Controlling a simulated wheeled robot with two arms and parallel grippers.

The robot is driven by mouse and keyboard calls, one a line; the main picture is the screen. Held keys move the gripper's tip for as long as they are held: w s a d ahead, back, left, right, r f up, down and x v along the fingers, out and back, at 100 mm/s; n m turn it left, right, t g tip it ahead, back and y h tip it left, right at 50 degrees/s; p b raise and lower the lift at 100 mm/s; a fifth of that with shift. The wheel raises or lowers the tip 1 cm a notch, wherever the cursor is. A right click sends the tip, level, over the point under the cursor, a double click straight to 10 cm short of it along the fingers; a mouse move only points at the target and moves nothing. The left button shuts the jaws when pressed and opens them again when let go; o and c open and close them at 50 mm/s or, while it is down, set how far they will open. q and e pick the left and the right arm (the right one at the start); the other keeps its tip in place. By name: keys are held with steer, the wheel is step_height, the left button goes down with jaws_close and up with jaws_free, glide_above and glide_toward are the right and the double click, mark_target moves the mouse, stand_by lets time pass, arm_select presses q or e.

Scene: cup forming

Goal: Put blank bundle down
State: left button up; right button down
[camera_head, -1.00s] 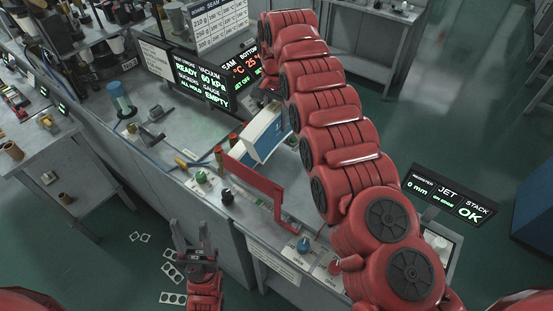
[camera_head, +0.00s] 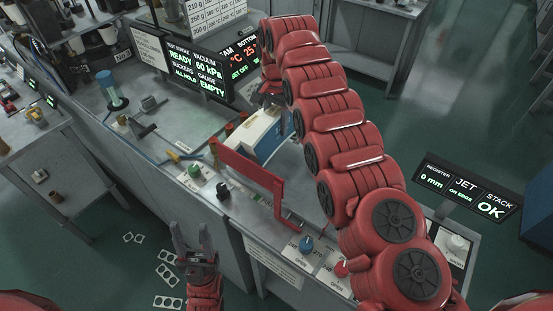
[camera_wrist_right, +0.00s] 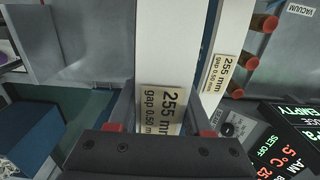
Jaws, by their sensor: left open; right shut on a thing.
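The blank bundle (camera_head: 262,133) seems to be the white block with a blue side on the machine bench behind the red bar. In the right wrist view a white piece (camera_wrist_right: 162,45) lies between the red fingertips of my right gripper (camera_wrist_right: 160,129), which is shut on it. A label on it reads 255 mm, gap 0.50 mm. The arm covers part of the gripper in the head view; whether the bundle touches the surface below cannot be told. My left gripper (camera_head: 194,245) is open and empty at the lower left, in front of the bench.
A second white piece (camera_wrist_right: 219,50) with the same label stands beside the held one. The red bar (camera_head: 250,172) stands in front of the bundle. Screens (camera_head: 190,70) stand behind, one reading gauge empty. Knobs (camera_head: 306,243) line the bench front.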

mark_target(276, 145)
step_height(276, 145, down, 4)
steer(key=shift+r+p, duration=0.1)
steer(key=shift+p, duration=1.05)
steer(key=shift+s+f+p, duration=0.1)
steer(key=shift+f+p, duration=0.2)
steer(key=shift+f, duration=0.2)
step_height(276, 145, down, 3)
steer(key=shift+f+p, duration=0.1)
steer(key=shift+p, duration=0.55)
steer(key=shift+f, duration=0.15)
steer(key=shift+c, duration=1.6)
jaws_free()
